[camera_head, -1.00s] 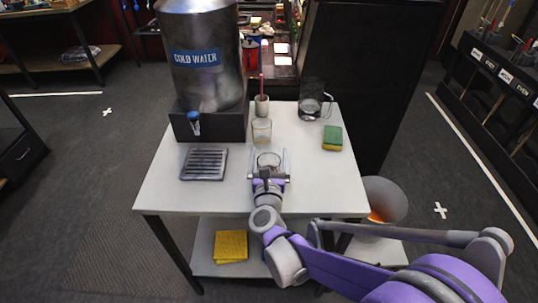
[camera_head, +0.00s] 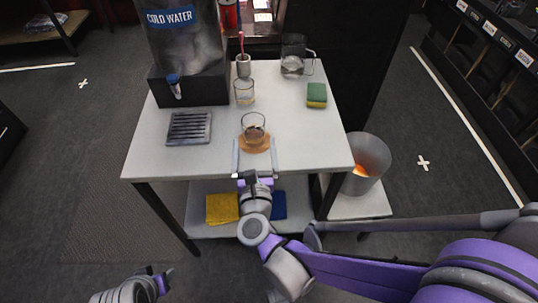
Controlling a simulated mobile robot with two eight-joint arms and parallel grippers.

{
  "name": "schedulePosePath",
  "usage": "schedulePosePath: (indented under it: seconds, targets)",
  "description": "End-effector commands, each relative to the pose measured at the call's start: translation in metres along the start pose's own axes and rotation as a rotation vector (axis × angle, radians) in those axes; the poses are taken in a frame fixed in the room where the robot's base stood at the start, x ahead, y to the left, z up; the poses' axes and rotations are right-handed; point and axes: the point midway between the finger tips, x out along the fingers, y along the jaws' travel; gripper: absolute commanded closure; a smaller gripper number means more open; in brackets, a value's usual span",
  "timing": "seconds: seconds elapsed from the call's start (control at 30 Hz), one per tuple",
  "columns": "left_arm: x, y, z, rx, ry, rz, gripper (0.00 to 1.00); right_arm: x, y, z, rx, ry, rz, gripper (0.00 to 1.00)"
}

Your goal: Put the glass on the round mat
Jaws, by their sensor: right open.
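A clear glass (camera_head: 253,122) stands upright near the middle of the white table. The round mat (camera_head: 258,147) is orange-brown; its front part shows below the glass, which appears to rest on it. My right gripper (camera_head: 255,150) is open and empty at the table's front, its two pale fingers to either side of the mat's front and the glass beyond them. A second clear glass (camera_head: 244,93) stands farther back. Part of my left arm shows at the bottom left; its fingers cannot be made out.
A cold water dispenser (camera_head: 188,50) stands at the back left, with a dark drip grate (camera_head: 189,128) before it. The table's front right is clear.

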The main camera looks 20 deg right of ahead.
Motion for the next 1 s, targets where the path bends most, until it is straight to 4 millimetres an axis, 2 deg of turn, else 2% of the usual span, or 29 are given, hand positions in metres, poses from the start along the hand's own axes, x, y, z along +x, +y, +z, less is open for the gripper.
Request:
schedulePosePath:
  seconds: [0.13,0.23,0.3,0.37,0.4,0.47,0.5,0.57,0.63,0.7,0.83,0.87,1.0]
  targets:
    - [0.000,0.000,0.000,0.000,0.000,0.000,0.50,-0.001,0.004,0.006,-0.086,-0.011,0.040,0.00]
    - [0.000,0.000,0.000,0.000,0.000,0.000,0.50,-0.002,0.016,0.018,-0.341,-0.043,0.154,0.00]
    - [0.000,0.000,0.000,0.000,0.000,0.000,0.50,-0.009,0.029,0.023,-0.631,-0.080,0.276,0.00]
    - [0.000,0.000,0.000,0.000,0.000,0.000,0.50,-0.019,0.037,0.019,-0.931,-0.117,0.396,0.00]
    - [0.000,0.000,0.000,0.000,0.000,0.000,0.50,-0.028,0.040,0.012,-1.141,-0.143,0.483,0.00]
    - [0.000,0.000,0.000,0.000,0.000,0.000,0.50,-0.044,0.038,-0.004,-1.453,-0.180,0.618,0.00]
    - [0.000,0.000,0.000,0.000,0.000,0.000,0.50,-0.057,0.033,-0.018,-1.657,-0.204,0.716,0.00]
    - [0.000,0.000,0.000,0.000,0.000,0.000,0.50,-0.076,0.018,-0.041,-1.943,-0.237,0.873,0.00]
    - [0.000,0.000,0.000,0.000,0.000,0.000,0.50,-0.101,-0.007,-0.066,-2.226,-0.272,1.071,0.00]
    - [0.000,0.000,0.000,0.000,0.000,0.000,0.50,-0.124,-0.036,-0.087,-2.444,-0.305,1.272,0.00]
    - [0.000,0.000,0.000,0.000,0.000,0.000,0.50,-0.158,-0.082,-0.107,-2.668,-0.350,1.591,0.00]
    - [0.000,0.000,0.000,0.000,0.000,0.000,0.50,-0.164,-0.089,-0.110,2.634,0.351,-1.608,0.00]
    - [0.000,0.000,0.000,0.000,0.000,0.000,0.50,-0.176,-0.106,-0.115,2.495,0.347,-1.613,0.00]
